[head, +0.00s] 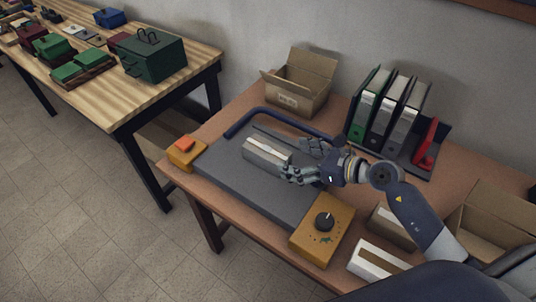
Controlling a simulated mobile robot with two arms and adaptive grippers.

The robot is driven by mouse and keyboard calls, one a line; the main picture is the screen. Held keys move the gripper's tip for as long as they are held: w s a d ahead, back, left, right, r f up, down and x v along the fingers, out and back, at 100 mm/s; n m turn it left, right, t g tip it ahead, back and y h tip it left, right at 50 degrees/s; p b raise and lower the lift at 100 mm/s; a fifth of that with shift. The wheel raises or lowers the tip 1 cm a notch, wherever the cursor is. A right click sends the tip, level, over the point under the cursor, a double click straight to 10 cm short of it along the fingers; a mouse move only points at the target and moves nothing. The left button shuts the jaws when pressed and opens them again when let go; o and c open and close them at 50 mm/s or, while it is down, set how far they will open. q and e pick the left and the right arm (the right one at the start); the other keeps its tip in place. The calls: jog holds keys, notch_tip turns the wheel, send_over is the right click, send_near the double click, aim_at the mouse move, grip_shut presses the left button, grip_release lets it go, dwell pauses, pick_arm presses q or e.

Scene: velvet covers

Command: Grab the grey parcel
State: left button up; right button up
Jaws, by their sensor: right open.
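The grey parcel (264,151) is a small box with a pale strip along its top. It lies on the dark grey flat bed (232,170) in the middle of the brown table. My right gripper (295,160) comes in from the right with its fingers spread, at the parcel's right end. I cannot tell whether a finger touches the parcel. The near fingers hide a little of that end. My left gripper is out of view.
A blue bar (285,119) runs behind the bed. Orange units stand at its ends, one with a red button (186,143), one with a dark knob (324,221). An open carton (297,85), binders (385,110) and more parcels (378,262) surround it.

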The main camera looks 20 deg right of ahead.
aim_at(276, 153)
jog(key=shift+w+d+f+b, duration=0.2)
jog(key=shift+w+f+b, duration=0.1)
jog(key=shift+w+f, duration=0.55)
jog(key=p+x, duration=0.1)
jog(key=x, duration=0.3)
jog(key=shift+a, duration=0.2)
jog(key=shift+w+a+f, duration=0.25)
jog(key=shift+w+f, duration=0.05)
jog(key=shift+w, duration=0.1)
jog(key=shift+w+a, duration=0.2)
jog(key=shift+w, duration=0.05)
jog(key=p+x, duration=0.1)
jog(key=x, duration=0.3)
jog(key=shift+f, duration=0.1)
jog(key=shift+w+a+f, duration=0.1)
jog(key=shift+f, duration=0.1)
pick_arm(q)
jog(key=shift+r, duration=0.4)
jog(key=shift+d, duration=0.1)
